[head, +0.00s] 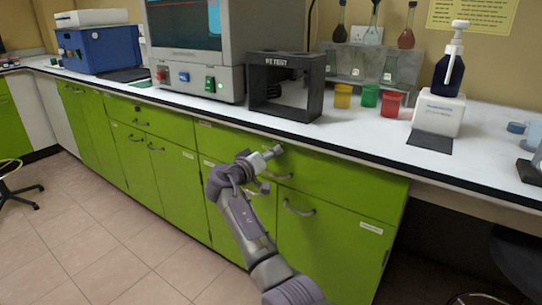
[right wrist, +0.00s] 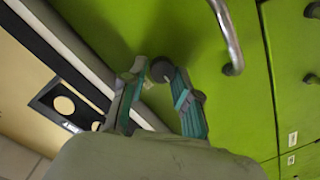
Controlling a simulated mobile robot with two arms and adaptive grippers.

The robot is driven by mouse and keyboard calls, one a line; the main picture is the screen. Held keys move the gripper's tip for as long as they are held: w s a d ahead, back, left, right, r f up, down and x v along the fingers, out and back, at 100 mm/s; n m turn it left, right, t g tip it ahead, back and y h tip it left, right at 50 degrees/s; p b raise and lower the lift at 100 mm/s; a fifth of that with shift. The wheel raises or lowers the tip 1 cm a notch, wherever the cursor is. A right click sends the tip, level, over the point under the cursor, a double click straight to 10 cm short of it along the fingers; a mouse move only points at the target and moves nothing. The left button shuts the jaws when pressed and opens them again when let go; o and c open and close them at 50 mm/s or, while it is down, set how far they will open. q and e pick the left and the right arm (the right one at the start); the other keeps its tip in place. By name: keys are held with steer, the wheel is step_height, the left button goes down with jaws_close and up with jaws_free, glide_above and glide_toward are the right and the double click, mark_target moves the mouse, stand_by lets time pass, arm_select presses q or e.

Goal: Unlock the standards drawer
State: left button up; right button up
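The green drawer front (head: 330,177) under the white counter has a curved metal handle (head: 276,175). The handle also shows in the right wrist view (right wrist: 228,38). The drawer looks shut. Its label is not readable. My left gripper is out of view.
The counter edge (head: 300,133) runs just above my right gripper. On the counter stand a black frame (head: 285,62), coloured cups (head: 390,104) and a dark bottle (head: 449,75). Another handle (head: 298,207) sits on the door below.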

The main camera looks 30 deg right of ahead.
steer(key=o, duration=0.3)
steer(key=shift+f, duration=0.1)
steer(key=v, duration=1.2)
